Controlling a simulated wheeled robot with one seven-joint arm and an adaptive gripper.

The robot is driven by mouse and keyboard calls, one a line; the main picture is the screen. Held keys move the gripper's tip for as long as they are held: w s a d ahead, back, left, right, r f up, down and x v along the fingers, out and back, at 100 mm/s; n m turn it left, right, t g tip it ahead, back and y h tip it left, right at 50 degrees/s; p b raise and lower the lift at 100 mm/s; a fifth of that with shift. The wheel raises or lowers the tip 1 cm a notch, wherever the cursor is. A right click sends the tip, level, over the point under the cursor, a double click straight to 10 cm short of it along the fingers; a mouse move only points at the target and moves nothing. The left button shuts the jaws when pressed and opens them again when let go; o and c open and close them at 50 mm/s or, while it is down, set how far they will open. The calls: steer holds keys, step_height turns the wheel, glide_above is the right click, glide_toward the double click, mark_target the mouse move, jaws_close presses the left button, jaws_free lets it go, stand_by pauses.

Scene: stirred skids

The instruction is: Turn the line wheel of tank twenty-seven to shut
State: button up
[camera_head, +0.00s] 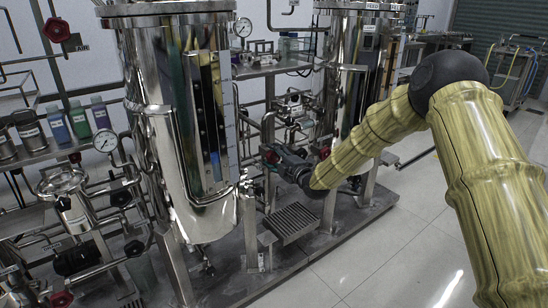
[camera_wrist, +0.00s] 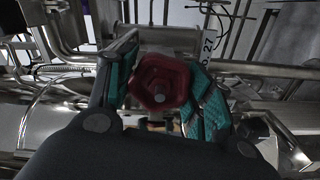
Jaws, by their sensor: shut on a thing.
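The line wheel is a small red handwheel (camera_wrist: 161,82) with a pale hub, in the middle of the wrist view. My gripper (camera_wrist: 160,90) has its teal-padded fingers on both sides of the wheel and is shut on it. A white tag (camera_wrist: 209,42) with dark print, partly readable as "27", stands just behind the right finger. In the head view my gripper (camera_head: 270,155) reaches in among the pipes between two tall steel tanks. A bit of red (camera_head: 268,156) shows at its tip there; most of the wheel is hidden.
The left steel tank (camera_head: 180,120) stands close beside my gripper, the right tank (camera_head: 352,70) behind my arm. Pipes surround the wheel closely. A ribbed grate (camera_head: 291,222) lies below. Another red wheel (camera_head: 56,29) is at upper left. The tiled floor (camera_head: 400,255) at right is clear.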

steer(key=shift+m+p, duration=0.3)
steer(key=m+p, duration=0.2)
steer(key=m, duration=0.1)
steer(key=shift+r, duration=0.15)
steer(key=m+p, duration=0.2)
steer(key=m, duration=0.2)
steer(key=shift+m, duration=0.3)
steer(key=m+p, duration=0.1)
steer(key=m, duration=0.3)
steer(key=shift+p, duration=0.4)
steer(key=shift+f+m+p, duration=0.2)
steer(key=shift+m+p, duration=0.25)
steer(key=shift+m, duration=1.55)
steer(key=o, duration=1)
